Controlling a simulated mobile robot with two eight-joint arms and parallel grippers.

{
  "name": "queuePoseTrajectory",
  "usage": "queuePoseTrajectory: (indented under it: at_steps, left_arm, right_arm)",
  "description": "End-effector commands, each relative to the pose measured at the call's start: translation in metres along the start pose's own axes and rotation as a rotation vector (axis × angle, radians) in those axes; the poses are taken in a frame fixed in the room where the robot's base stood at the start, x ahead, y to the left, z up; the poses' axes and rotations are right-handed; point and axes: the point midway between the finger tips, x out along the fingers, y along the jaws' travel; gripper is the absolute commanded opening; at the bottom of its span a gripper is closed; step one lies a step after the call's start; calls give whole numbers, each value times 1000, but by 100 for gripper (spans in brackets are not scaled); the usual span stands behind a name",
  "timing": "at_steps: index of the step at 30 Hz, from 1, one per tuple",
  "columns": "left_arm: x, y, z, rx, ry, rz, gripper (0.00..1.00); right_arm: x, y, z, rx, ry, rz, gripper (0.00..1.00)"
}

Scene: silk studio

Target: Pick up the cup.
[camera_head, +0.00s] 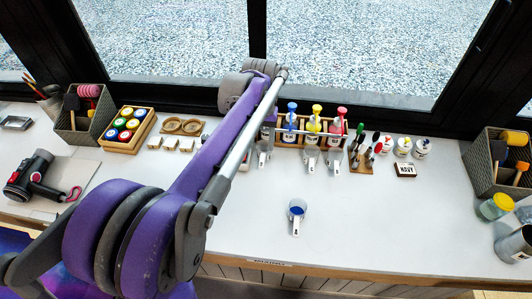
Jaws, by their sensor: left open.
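A small white cup with blue inside (297,207) stands alone on the white worktop, right of the picture's middle. Its white handle points toward the front edge. My left arm (205,165), purple and grey, rises from the lower left across the view to a bend near the window. My left gripper is mostly hidden around the far end of this arm, and its fingertips do not show clearly. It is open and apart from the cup. Nothing of my right gripper is in view.
A wooden rack (290,140) of colored bottles stands behind the cup, with several similar pale cups before it. Brushes (362,152), white jars (403,147) and a dark block (405,170) stand to its right. A grey basket (482,165) is far right. The worktop around the cup is clear.

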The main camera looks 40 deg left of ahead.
Motion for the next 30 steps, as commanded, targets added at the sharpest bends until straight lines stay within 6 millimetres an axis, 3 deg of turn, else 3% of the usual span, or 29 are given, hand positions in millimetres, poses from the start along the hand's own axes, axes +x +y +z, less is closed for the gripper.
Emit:
queuePoseTrajectory:
  at_steps: [3, 11, 18, 27, 30]
  left_arm:
    - [20, 0, 0, 1, 0, 0, 55]
    - [41, 1, 0, 1, 1, 0, 55]
    - [76, 2, 1, 2, 1, 0, 55]
    - [83, 2, 1, 1, 1, 0, 55]
    - [83, 2, 1, 1, 1, 0, 41]
  right_arm:
    - [2, 0, 2, 0, -1, 0, 50]
    - [2, 0, 2, 0, -1, 0, 50]
    - [4, 0, 3, 0, -2, 0, 50]
    - [4, 0, 3, 0, -2, 0, 50]
    - [4, 0, 3, 0, -2, 0, 50]
